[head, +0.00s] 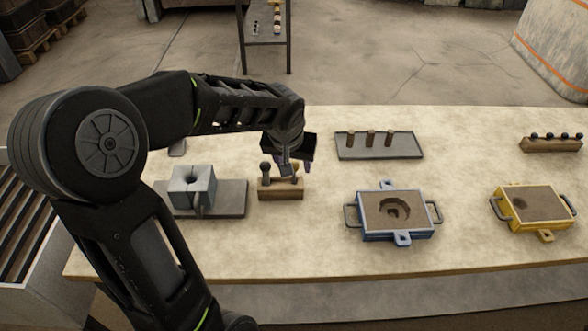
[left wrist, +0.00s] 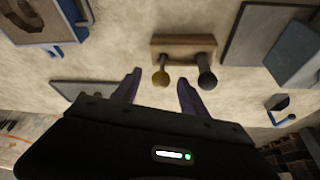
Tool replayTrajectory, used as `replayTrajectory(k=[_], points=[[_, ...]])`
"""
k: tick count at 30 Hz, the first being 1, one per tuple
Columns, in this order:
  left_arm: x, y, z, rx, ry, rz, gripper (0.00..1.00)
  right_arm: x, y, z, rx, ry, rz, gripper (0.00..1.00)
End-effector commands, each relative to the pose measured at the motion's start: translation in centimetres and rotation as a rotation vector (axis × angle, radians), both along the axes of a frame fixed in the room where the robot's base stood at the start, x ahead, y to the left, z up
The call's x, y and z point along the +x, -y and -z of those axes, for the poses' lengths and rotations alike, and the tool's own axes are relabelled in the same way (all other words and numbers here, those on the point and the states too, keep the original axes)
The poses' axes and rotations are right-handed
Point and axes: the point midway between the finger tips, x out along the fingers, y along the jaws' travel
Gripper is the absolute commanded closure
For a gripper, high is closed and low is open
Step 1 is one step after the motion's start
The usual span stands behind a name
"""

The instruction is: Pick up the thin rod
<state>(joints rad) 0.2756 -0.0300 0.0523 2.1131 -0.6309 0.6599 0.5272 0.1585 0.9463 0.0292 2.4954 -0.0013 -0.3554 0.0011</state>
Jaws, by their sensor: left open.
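A small wooden block (head: 281,190) on the table holds two upright rods. One has a brass knob and a thinner stem; this thin rod shows in the left wrist view (left wrist: 161,77). The other, a dark-knobbed rod (head: 265,171), has a thicker stem, also seen in the left wrist view (left wrist: 207,77). My left gripper (left wrist: 160,86) is open. In the left wrist view the brass knob appears between its purple fingertips, with no contact visible. In the head view my gripper partly hides the thin rod. My right gripper is in neither view.
A grey mould block (head: 193,185) on a plate stands left of the wooden block. A blue sand-filled frame (head: 366,226) lies to the right, a yellow one (head: 515,222) farther right. A grey tray (head: 350,150) with three pegs and a wooden rack (head: 550,145) lie behind.

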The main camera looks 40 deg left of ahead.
Motion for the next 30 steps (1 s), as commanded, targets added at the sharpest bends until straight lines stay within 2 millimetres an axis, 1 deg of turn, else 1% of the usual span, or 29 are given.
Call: replayTrajectory(k=[5, 10, 12, 15, 30], points=[[0.2, -0.2, 0.6, -0.001, -0.003, -0.001, 0.49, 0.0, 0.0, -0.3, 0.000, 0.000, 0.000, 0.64], [1.1, -0.7, 2.6, -0.001, -0.006, 0.000, 0.49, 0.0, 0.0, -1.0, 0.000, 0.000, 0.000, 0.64], [1.5, -0.9, 3.7, -0.001, -0.005, 0.000, 0.49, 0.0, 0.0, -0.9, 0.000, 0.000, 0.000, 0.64], [1.9, -1.0, 4.5, -0.001, -0.002, -0.001, 0.49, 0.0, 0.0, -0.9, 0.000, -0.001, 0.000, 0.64], [2.0, -1.0, 4.7, 0.000, 0.000, 0.000, 0.49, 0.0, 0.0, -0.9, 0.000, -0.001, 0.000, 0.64]])
